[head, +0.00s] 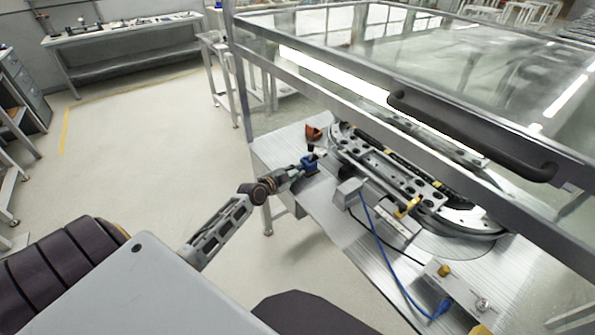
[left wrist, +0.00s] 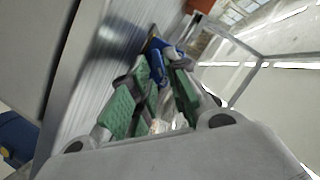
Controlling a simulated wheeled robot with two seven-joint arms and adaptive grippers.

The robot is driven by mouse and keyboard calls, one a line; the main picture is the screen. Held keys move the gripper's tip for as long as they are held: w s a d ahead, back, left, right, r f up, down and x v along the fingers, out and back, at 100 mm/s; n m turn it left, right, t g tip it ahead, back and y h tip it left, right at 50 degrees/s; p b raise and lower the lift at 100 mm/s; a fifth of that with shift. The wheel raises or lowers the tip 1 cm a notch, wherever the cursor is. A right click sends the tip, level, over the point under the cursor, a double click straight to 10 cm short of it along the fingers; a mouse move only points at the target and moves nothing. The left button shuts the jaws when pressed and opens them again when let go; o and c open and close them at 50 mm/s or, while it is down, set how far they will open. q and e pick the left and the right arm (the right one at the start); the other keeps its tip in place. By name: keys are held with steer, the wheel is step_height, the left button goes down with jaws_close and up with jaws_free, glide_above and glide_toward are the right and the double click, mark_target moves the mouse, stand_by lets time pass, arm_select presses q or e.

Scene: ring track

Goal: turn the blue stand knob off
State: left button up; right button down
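The blue stand (head: 309,163) sits on the left part of the metal table top, with a black upright part above it. My left gripper (head: 297,171) reaches in from the left, its fingertips right at the stand. In the left wrist view, the blue stand (left wrist: 157,66) shows between the ends of the green-padded fingers of my left gripper (left wrist: 160,82). The fingers are apart around a blue part; whether they press on it cannot be told. The knob's setting is not clear. My right gripper is not in view.
An orange-brown piece (head: 313,132) stands just behind the blue stand. A ring track (head: 420,190) lies to the right on the table, under a clear-panelled metal frame with a black handle (head: 470,135). A blue cable (head: 385,245) crosses the table. Open floor lies left.

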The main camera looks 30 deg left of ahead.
arm_select(q)
steer(key=shift+x, duration=0.85)
jaws_close()
